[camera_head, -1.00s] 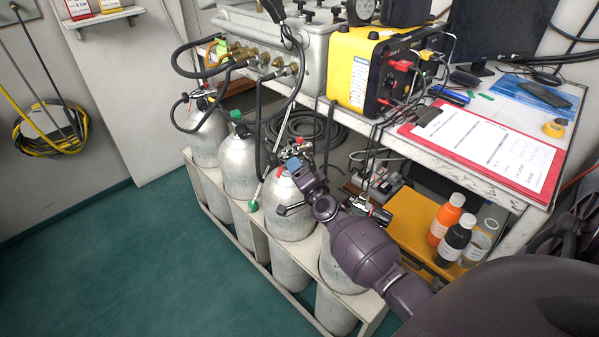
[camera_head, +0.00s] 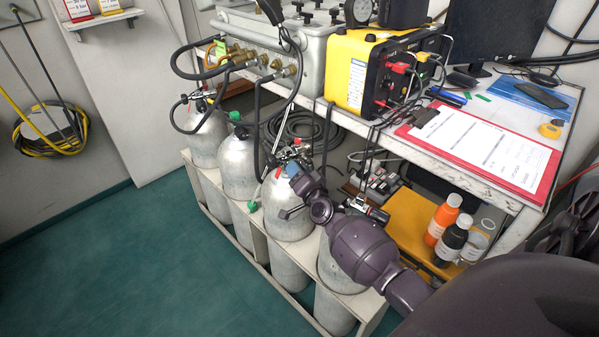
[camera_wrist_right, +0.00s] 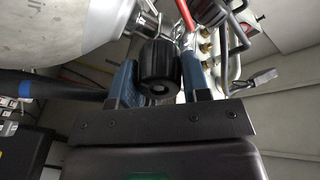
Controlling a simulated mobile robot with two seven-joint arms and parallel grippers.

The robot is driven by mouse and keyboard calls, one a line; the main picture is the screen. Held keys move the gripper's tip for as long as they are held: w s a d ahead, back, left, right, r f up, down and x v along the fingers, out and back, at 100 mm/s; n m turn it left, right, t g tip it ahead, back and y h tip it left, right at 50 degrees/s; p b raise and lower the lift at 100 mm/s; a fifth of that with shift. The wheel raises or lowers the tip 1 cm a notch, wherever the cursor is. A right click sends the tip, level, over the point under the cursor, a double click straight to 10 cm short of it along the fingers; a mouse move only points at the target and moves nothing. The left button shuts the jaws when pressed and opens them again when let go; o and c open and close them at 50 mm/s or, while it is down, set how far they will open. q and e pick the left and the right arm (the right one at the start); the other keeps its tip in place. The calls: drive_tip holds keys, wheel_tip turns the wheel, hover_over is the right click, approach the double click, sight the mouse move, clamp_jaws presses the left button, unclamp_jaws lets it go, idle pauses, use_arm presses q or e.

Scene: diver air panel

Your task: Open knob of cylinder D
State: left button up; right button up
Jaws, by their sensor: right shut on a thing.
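Several silver cylinders stand in a row in a rack; no letter D is readable on them. My right gripper (camera_head: 292,172) is at the valve of the third cylinder from the left (camera_head: 288,222), and its hand hides most of that valve. In the right wrist view, its two blue fingers stand on either side of a black ribbed knob (camera_wrist_right: 159,66), shut on it. The silver cylinder body (camera_wrist_right: 55,30) shows at the upper left there. How far the knob is turned cannot be told. My left gripper is not in view.
A workbench (camera_head: 480,180) with a yellow box (camera_head: 350,75) and red clipboard (camera_head: 490,150) stands behind the cylinders. Black hoses (camera_head: 258,120) hang close to the valves. Bottles (camera_head: 455,237) stand at the right. Green floor (camera_head: 130,270) is clear at the left.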

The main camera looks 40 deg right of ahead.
drive_tip(key=shift+n, duration=0.3)
drive_tip(key=o, duration=0.9)
drive_tip(key=shift+o, duration=0.2)
drive_tip(key=shift+s, duration=0.1)
drive_tip(key=shift+s+a, duration=0.1)
drive_tip(key=shift+s, duration=0.2)
drive_tip(key=p+v, duration=0.2)
drive_tip(key=v, duration=0.8)
